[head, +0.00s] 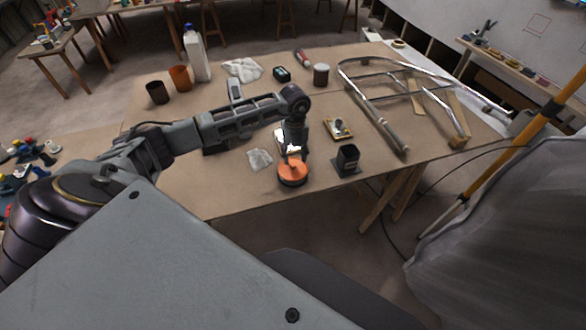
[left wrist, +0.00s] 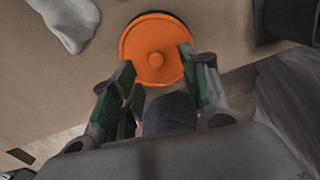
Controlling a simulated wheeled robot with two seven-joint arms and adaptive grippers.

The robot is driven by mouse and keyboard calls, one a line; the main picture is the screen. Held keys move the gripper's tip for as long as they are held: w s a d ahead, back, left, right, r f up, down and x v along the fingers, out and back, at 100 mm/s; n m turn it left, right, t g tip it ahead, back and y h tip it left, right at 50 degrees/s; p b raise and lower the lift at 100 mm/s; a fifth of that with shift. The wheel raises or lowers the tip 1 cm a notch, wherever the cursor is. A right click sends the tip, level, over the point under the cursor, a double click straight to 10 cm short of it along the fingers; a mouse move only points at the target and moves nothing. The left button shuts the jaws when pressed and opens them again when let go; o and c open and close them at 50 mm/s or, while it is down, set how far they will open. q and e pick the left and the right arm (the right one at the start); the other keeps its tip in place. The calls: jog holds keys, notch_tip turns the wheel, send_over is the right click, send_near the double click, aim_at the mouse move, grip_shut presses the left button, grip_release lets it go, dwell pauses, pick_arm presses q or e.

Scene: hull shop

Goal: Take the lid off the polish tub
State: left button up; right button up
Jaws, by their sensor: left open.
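The polish tub (head: 293,184) is a low dark round tub near the front edge of the table. Its round orange lid (head: 291,174) sits on top of it. In the left wrist view the lid (left wrist: 155,36) shows a small raised knob at its middle, and a dark rim of the tub shows behind its far edge. My left gripper (head: 291,156) is just above the lid, pointing down. In the left wrist view its open fingers (left wrist: 157,64) overlap the near part of the lid, one on each side; contact is unclear. My right gripper is in neither view.
A black square holder (head: 347,160) stands close to the right of the tub. A small tray (head: 339,128) and a metal tube frame (head: 376,108) lie farther back. A white bottle (head: 196,55) stands at the back left.

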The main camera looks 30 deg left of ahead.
aim_at(293, 164)
pick_arm(q)
jog(key=shift+s+a+f+p, duration=0.15)
jog(key=shift+f+p, duration=0.15)
jog(key=shift+f, duration=0.6)
jog(key=shift+a+f+p, duration=0.1)
jog(key=shift+f+p, duration=0.2)
jog(key=shift+f, duration=1.4)
jog(key=c, duration=1)
